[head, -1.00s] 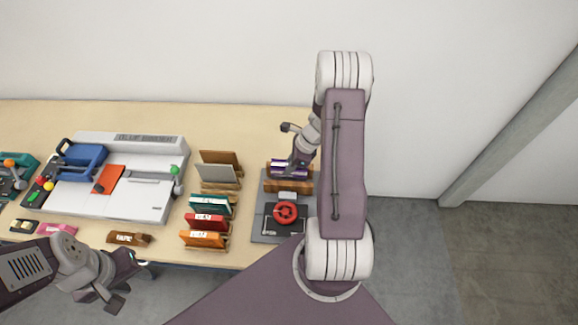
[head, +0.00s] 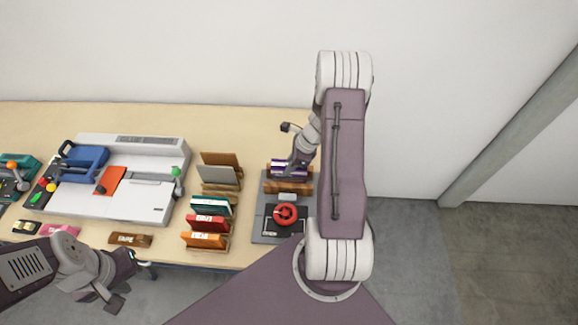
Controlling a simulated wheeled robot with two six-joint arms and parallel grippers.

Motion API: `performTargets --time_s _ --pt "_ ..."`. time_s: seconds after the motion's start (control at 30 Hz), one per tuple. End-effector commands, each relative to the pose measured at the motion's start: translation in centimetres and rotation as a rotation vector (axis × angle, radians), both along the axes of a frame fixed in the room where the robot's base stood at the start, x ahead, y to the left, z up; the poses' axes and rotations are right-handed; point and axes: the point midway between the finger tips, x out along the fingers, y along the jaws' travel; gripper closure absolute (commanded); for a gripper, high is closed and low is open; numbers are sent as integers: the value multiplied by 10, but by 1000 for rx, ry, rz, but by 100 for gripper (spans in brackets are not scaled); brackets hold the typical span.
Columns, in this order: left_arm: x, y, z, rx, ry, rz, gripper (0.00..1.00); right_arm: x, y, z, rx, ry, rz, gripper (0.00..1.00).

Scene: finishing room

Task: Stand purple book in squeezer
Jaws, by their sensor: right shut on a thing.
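The purple book (head: 280,168) stands upright with its spine up at the squeezer (head: 258,222), by the wooden jaw (head: 281,187) at its back. Whether it rests on the squeezer's base is hidden. The squeezer is a dark grey press with a red handwheel (head: 284,214). My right gripper (head: 294,166) is shut on the purple book from above, and my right arm covers the right side of the squeezer. My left gripper (head: 114,285) hangs off the front edge of the table, away from the books; its fingers are too unclear to judge.
Wooden racks left of the squeezer hold a grey (head: 219,174), a teal (head: 210,206), a red (head: 207,223) and an orange book (head: 204,240). A large white machine (head: 148,200) stands further left. The table's back strip is clear.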

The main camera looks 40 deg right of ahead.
Motion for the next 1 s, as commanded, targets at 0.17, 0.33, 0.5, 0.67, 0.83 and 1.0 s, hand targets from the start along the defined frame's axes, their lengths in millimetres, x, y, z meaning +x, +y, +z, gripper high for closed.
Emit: performTargets --time_s 0.17,0.33,0.5,0.67,0.83,1.0 --pt "0 0 0 0 0 0 64 0 0 0 0 0 0 100" --pt "0 0 0 0 0 0 64 0 0 0 0 0 0 100" --pt "0 0 1 0 0 0 64 0 0 0 -1 -1 0 100" --pt "0 0 0 0 0 0 64 0 0 -1 -1 -1 0 100" --pt "0 0 -2 0 0 0 64 0 0 -4 0 0 0 100" --pt "0 0 -5 0 0 0 64 0 0 -7 -1 -1 0 100"
